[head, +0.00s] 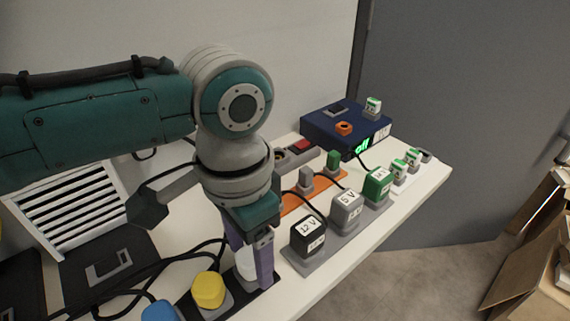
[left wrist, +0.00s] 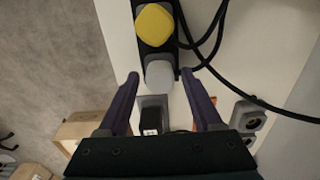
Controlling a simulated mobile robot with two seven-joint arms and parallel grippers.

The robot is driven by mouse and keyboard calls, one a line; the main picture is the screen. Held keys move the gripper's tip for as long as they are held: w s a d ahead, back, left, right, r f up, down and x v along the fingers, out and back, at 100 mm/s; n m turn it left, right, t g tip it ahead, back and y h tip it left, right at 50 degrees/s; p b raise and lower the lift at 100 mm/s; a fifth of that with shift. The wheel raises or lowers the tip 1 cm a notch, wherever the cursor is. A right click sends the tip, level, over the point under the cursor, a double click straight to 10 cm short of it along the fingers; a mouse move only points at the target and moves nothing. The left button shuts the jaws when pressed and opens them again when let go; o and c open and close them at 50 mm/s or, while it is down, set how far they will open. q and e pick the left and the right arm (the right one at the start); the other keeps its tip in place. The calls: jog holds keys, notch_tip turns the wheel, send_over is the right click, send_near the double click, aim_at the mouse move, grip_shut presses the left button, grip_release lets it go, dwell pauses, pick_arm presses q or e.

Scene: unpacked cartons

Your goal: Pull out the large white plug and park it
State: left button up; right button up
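The large white plug (head: 246,263) sits in the black power strip (head: 269,279) near the table's front edge, beside a yellow plug (head: 208,289). My left gripper (head: 252,268) points down over it, with one purple finger on each side. In the left wrist view the pale plug (left wrist: 160,74) lies between the fingertips of my left gripper (left wrist: 160,74), with a small gap on both sides. The gripper is open. The front finger partly hides the plug in the head view. My right gripper is in neither view.
A blue plug (head: 160,311) is on the strip's near end. Black 12 V (head: 308,236), grey 5 V (head: 346,208) and green (head: 377,185) adapters stand to the right. A dark blue box (head: 330,131) reads "off". Black cables (head: 190,258) run behind the strip.

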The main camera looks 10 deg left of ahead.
aim_at(248, 255)
pick_arm(q)
jog(key=shift+o, duration=0.5)
jog(key=shift+r, duration=0.1)
jog(key=shift+r, duration=0.4)
notch_tip(248, 255, up, 8)
jog(key=shift+f+p, duration=0.15)
jog(key=shift+p, duration=1.1)
jog(key=shift+r, duration=0.6)
